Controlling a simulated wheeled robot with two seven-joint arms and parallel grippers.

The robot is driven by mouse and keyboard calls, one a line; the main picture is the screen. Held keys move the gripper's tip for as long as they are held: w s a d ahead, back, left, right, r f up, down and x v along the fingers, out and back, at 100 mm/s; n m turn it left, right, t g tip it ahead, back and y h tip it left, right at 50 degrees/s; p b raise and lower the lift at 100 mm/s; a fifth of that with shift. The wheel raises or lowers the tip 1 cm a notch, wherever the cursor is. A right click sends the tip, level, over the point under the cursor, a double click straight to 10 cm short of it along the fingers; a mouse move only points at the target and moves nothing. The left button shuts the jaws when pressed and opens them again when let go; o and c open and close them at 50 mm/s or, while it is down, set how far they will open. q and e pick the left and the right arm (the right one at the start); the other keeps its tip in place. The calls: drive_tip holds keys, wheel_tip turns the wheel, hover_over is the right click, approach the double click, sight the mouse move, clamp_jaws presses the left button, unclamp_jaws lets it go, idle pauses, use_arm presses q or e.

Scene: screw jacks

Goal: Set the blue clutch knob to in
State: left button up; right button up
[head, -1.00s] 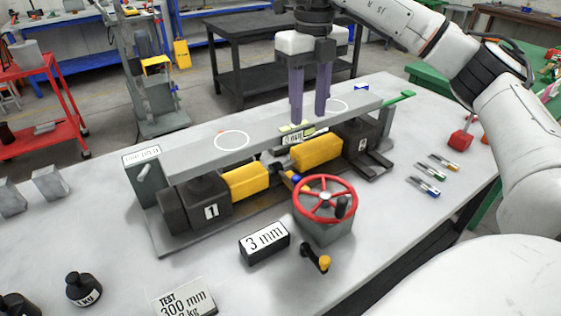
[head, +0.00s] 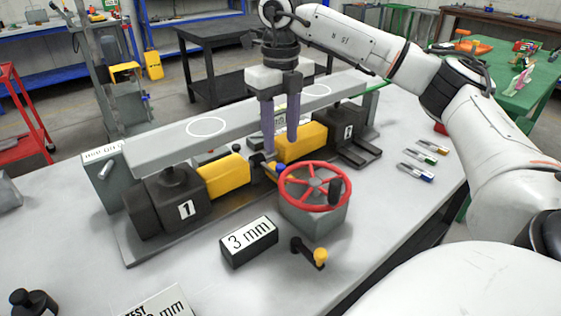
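The blue clutch knob (head: 280,169) is a small blue spot on the shaft between the two yellow covers, just behind the red handwheel (head: 315,186). The wheel rim and my fingers crowd it, so its exact setting cannot be read. My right gripper (head: 280,147) points down in front of the grey beam, its two purple fingers apart with a gap between them. The fingertips are just above and behind the knob, near the right yellow cover (head: 303,143). I see nothing held in it. My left gripper is out of view.
The long grey beam (head: 165,143) spans jack 1 (head: 166,207) and the right jack (head: 341,128). A 3 mm block (head: 248,241) and a yellow-tipped crank (head: 309,252) lie in front. Several coloured tags (head: 425,160) lie at right.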

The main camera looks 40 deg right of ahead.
sight(281, 165)
wheel_tip(281, 165, down, 7)
drive_tip(key=shift+r, duration=0.1)
idle(0.3)
clamp_jaws()
